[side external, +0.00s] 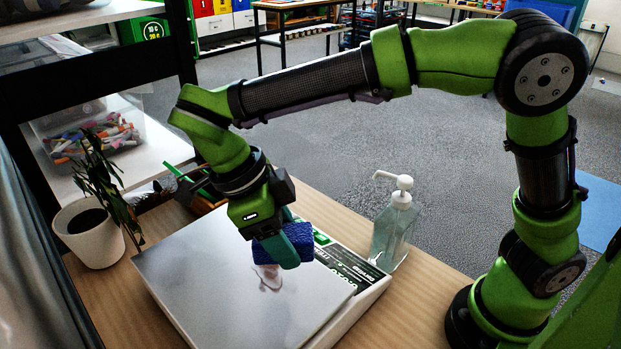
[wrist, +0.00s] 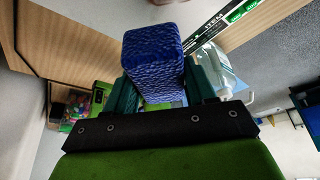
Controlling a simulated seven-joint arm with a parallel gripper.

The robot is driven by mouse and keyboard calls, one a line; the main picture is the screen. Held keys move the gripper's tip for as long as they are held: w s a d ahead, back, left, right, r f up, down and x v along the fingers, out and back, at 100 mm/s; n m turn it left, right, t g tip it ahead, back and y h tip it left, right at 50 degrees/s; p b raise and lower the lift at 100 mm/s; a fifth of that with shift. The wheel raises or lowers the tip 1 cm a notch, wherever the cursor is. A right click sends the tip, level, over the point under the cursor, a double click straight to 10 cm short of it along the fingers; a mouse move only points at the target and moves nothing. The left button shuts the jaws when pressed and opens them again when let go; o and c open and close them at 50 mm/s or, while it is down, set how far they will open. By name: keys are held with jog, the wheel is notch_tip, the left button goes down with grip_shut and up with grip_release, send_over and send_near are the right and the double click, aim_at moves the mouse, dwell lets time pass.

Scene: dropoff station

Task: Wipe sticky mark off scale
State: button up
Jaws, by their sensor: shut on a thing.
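The scale (side external: 210,285) lies on the wooden table, with a flat pale plate and a dark panel with green labels at its right side. A reddish-brown smeared mark (side external: 268,277) shows on the plate. My gripper (side external: 282,240) is shut on a blue sponge (side external: 297,238) and holds it over the plate near the mark. The sponge's lower edge is hidden behind a teal finger, so I cannot tell whether it touches the plate. In the wrist view the blue sponge (wrist: 153,52) sits between my teal fingers.
A clear pump bottle (side external: 395,225) stands on the table just right of the scale. A potted plant (side external: 92,230) is at the left. A small holder with green items (side external: 195,187) stands behind the scale. The table's front right (side external: 415,300) is bare.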

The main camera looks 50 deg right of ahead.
aim_at(295, 287)
jog(key=shift+d+f, duration=0.45)
jog(key=shift+f, duration=0.1)
jog(key=shift+w+f, duration=0.1)
jog(key=shift+f, duration=3.35)
jog(key=shift+w+f, duration=0.3)
jog(key=shift+w, duration=0.35)
jog(key=shift+w+f, duration=0.25)
jog(key=shift+w, duration=4.55)
jog(key=shift+s, duration=5.45)
jog(key=shift+a, duration=0.4)
jog(key=shift+w, duration=5.3)
jog(key=shift+s, duration=5.15)
jog(key=shift+s+r, duration=0.2)
jog(key=shift+r, duration=3.9)
